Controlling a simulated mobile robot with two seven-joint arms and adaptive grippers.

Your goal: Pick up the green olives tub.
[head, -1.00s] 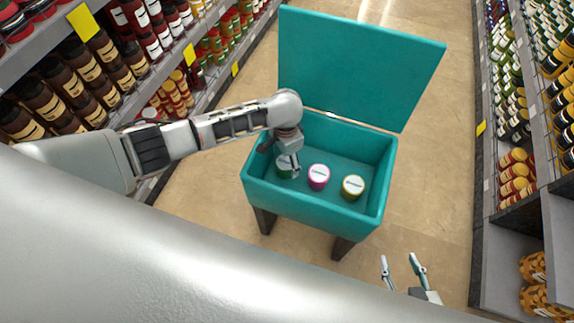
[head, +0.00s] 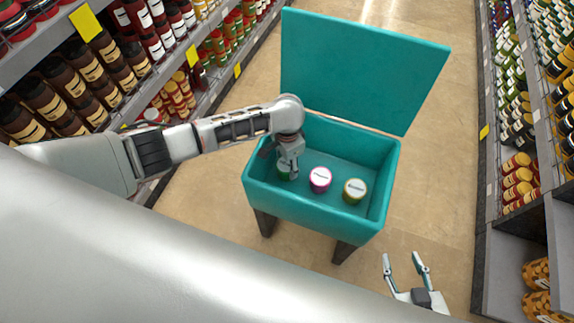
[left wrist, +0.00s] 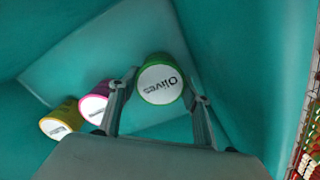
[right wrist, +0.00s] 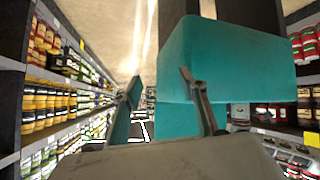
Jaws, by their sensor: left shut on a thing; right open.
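The green olives tub (left wrist: 161,82) has a white lid lettered "Olives" and a green rim. It stands inside the teal chest (head: 262,188), at the left end. In the head view the olives tub (head: 284,170) is partly hidden by my left gripper (head: 291,172). In the left wrist view the fingers of my left gripper (left wrist: 160,92) are on both sides of the tub, shut on it. My right gripper (head: 403,262) is open and empty, outside the chest in front of its right end.
A pink-rimmed tub (head: 320,179) and a yellow tub (head: 354,190) stand in the chest to the right of the olives. The chest's lid (head: 362,70) is raised at the back. Stocked shelves (head: 110,60) line the left, and others (head: 520,120) the right.

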